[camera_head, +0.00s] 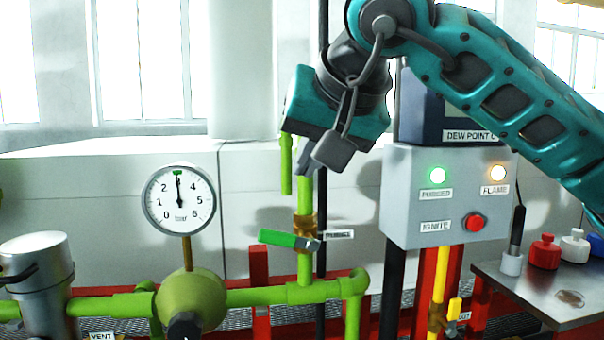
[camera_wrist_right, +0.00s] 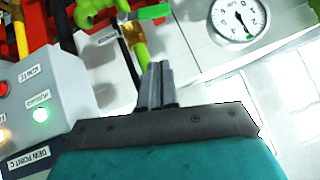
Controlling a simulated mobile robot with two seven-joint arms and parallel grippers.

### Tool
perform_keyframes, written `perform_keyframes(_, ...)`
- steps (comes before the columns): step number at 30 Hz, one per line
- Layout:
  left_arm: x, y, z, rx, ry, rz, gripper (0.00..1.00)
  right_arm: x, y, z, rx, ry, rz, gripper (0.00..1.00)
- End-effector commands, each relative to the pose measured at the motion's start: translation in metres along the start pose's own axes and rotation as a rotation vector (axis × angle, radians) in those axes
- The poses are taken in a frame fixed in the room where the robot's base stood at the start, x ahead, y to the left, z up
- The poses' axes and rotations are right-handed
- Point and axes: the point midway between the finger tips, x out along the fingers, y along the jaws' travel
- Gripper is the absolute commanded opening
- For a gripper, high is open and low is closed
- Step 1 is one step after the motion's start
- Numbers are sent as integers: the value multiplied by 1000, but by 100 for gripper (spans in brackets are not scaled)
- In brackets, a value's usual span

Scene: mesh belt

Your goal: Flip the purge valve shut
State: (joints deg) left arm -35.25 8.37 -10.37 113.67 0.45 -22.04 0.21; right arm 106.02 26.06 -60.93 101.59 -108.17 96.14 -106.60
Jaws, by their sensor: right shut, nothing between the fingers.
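The purge valve has a brass body (camera_head: 304,223) on a vertical green pipe, with a green lever (camera_head: 277,238) lying nearly crosswise to the pipe, its free end to the left. A small PURGE label (camera_head: 338,234) sits to its right. In the wrist view the lever (camera_wrist_right: 152,12) and brass body (camera_wrist_right: 128,34) show beyond the fingertips. My right gripper (camera_head: 303,172) points down in front of the pipe, above the valve and apart from the lever. Its fingers (camera_wrist_right: 156,68) are together and empty. My left gripper is out of view.
A pressure gauge (camera_head: 179,200) stands left of the valve, its needle pointing straight up. A grey control box (camera_head: 452,205) with PURGED and FLAME lamps lit is to the right. A metal table (camera_head: 520,292) with small bottles is at the far right. A green pipe (camera_head: 255,297) runs below.

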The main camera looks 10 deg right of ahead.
Motion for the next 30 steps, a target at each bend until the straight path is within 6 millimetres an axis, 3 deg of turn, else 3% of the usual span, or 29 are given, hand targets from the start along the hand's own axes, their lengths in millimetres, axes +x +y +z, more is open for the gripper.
perform_keyframes(12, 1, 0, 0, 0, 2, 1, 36, 87, 0, 8, 0, -7, -2, 0)
perform_keyframes(19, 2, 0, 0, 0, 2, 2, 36, 104, -1, 26, 3, -3, -4, 0)
perform_keyframes(30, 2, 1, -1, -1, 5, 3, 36, 107, -1, 29, 3, -3, -4, 0)
